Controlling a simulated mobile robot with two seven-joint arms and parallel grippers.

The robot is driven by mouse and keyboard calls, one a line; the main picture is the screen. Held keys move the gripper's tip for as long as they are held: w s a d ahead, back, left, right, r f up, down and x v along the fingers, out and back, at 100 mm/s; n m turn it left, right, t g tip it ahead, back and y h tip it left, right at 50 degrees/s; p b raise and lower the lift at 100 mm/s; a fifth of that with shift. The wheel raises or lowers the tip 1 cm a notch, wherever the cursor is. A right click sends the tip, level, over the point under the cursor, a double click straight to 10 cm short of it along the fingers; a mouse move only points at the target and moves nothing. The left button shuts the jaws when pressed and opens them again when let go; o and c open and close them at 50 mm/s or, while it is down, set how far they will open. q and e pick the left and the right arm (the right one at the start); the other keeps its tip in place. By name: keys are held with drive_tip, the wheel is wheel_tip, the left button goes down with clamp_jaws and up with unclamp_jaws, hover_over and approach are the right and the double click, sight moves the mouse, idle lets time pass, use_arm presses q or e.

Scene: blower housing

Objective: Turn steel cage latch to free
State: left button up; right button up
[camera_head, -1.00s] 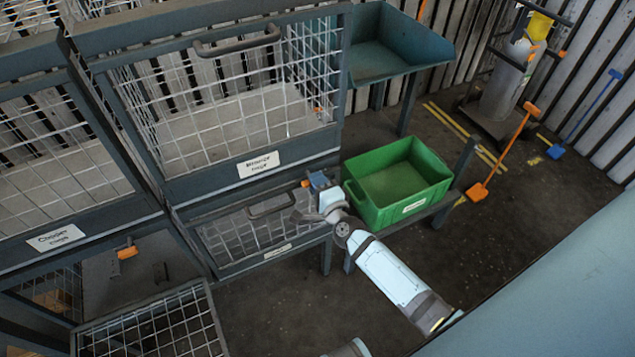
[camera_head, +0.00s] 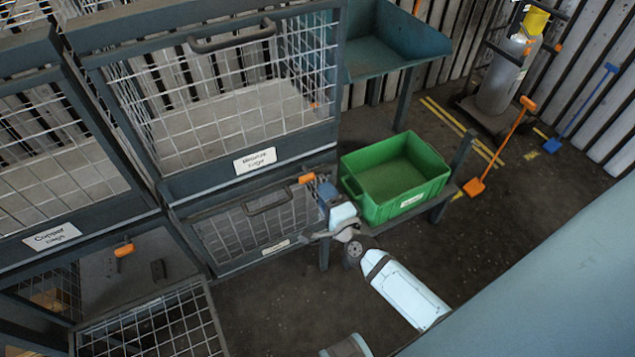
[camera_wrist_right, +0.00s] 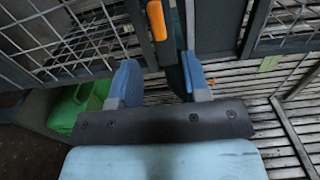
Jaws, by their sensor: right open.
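The latch with the orange handle (camera_head: 307,178) is at the upper right of the lower cage door (camera_head: 265,218), just below the upper cage. I take it as the steel cage latch; that door's label is too small to read. In the right wrist view the orange handle (camera_wrist_right: 156,20) stands upright in the picture, beyond my fingertips and between their lines. My right gripper (camera_head: 324,189) is open, just right of and below the handle. Its blue fingers (camera_wrist_right: 158,75) are apart with nothing held. The lower cage door looks closed. My left gripper is out of view.
A green bin (camera_head: 396,178) stands on a low bench close to the right of my gripper. A second orange latch handle (camera_head: 124,250) is on the lower left cage, whose mesh door (camera_head: 150,325) hangs open. Floor is clear in front of the closed cage.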

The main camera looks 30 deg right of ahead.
drive_tip(key=s, duration=0.7)
drive_tip(key=shift+s+a, duration=0.15)
drive_tip(key=shift+a, duration=0.05)
